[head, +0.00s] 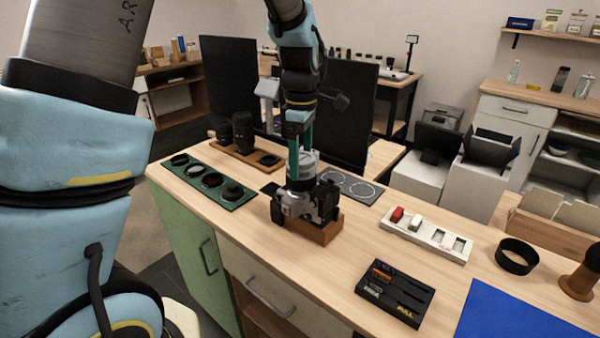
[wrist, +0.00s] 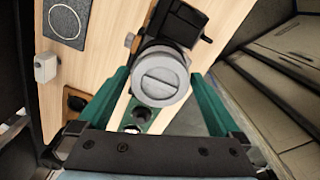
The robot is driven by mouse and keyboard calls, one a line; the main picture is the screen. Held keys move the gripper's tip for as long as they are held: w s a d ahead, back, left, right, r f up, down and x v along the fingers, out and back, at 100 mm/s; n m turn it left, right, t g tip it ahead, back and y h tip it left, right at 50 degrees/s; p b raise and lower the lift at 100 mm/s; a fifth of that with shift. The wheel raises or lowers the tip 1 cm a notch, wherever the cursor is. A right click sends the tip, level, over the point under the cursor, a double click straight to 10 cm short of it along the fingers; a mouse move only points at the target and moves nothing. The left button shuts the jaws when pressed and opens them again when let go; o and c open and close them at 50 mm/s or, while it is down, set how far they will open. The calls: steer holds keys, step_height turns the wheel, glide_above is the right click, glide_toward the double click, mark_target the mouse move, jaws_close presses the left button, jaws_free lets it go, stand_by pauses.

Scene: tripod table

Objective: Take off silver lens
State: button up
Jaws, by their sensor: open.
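The silver lens (head: 303,161) points up from a black and silver camera (head: 296,204), which rests on a wooden block (head: 322,233) on the table. In the wrist view the lens (wrist: 160,78) shows its round grey front with a slotted disc, and part of the dark camera body (wrist: 185,22) shows behind it. My gripper (head: 301,150) is above the camera with its green fingers pointing down at the lens. In the wrist view the fingers of my gripper (wrist: 161,77) are apart, one on each side of the lens. I cannot tell whether either touches it.
A green tray (head: 236,203) with dark round pieces and a wooden stand (head: 262,167) with black lenses are left of the camera. A dark mat (head: 362,200) with white circles is right. A white tray (head: 452,256), a black tray (head: 408,299) and a black ring (head: 517,257) stand further right.

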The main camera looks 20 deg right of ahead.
steer(key=m+p, duration=0.1)
steer(key=m, duration=0.5)
steer(key=shift+m, duration=0.4)
steer(key=m+p, duration=0.2)
steer(key=m, duration=0.4)
steer(key=c, duration=1.4)
steer(key=shift+o, duration=0.2)
steer(key=shift+n, duration=1.4)
steer(key=shift+n+p, duration=0.35)
steer(key=shift+n, duration=1.15)
